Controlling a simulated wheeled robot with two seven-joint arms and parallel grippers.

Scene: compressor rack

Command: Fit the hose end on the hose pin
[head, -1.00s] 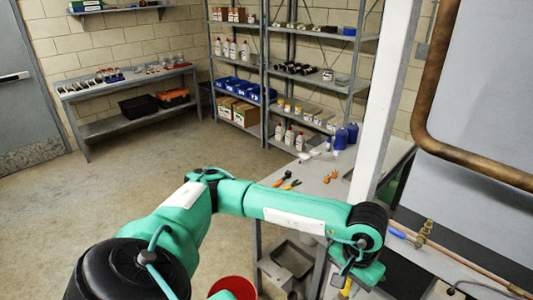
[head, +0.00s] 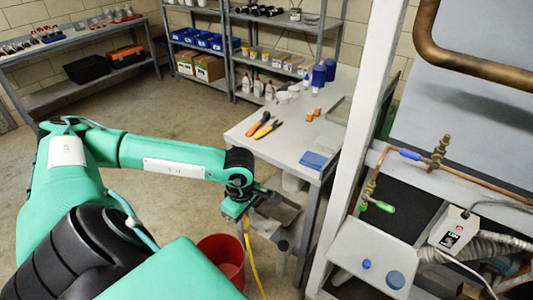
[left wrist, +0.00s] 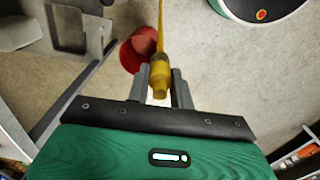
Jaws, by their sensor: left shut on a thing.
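My left gripper (left wrist: 160,76) is shut on the yellow hose end (left wrist: 159,88) in the left wrist view; its two grey fingers stand on either side of it. In the head view the left gripper (head: 243,224) is over the floor, left of the rack. The yellow hose (head: 256,265) hangs down from it past the red bucket (head: 222,256). The hose end is hard to see in the head view. I cannot pick out the hose pin for sure. My right gripper is not in view.
A grey workbench (head: 296,155) holds pliers, a screwdriver and bottles. The white rack post (head: 355,140) stands between the gripper and the copper pipes with a brass valve (head: 439,150). A white panel with blue round parts (head: 396,280) is at the lower right.

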